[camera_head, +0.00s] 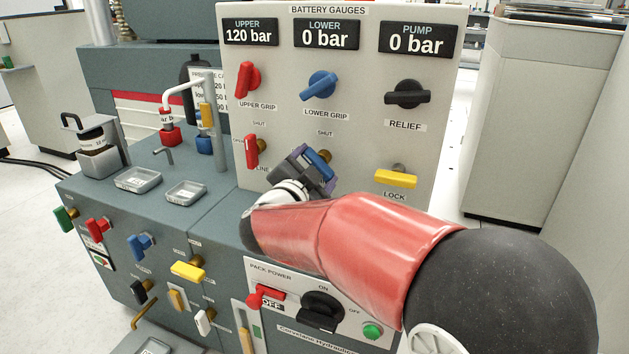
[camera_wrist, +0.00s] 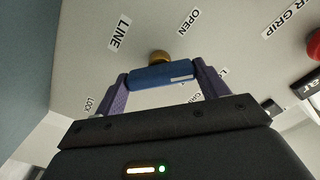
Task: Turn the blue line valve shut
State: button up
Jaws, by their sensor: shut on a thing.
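The blue line valve (camera_head: 319,162) is on the light panel, below the blue lower grip valve (camera_head: 320,85) and under a SHUT label. Its handle looks slanted in the head view, partly hidden by my gripper (camera_head: 308,172). In the wrist view the blue handle (camera_wrist: 162,76) spans between my two purple fingers, one at each end, with its brass stem (camera_wrist: 160,57) behind it. My gripper (camera_wrist: 163,84) is shut on the handle. LINE and OPEN labels show beside it. The LOWER gauge (camera_head: 326,36) reads 0 bar.
The red line valve (camera_head: 251,151) is just left, and the yellow LOCK handle (camera_head: 396,179) is to the right. The black RELIEF knob (camera_head: 407,95) is above right. A white bent pipe (camera_head: 215,115) stands left of the panel. My red arm covers the panel's lower part.

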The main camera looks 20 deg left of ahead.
jog(key=m+b, duration=0.5)
jog(key=m, duration=0.4)
jog(key=shift+m, duration=0.3)
dwell(0.5)
jog(key=o, duration=1)
jog(key=s, duration=0.8)
jog(key=shift+a+p, duration=0.3)
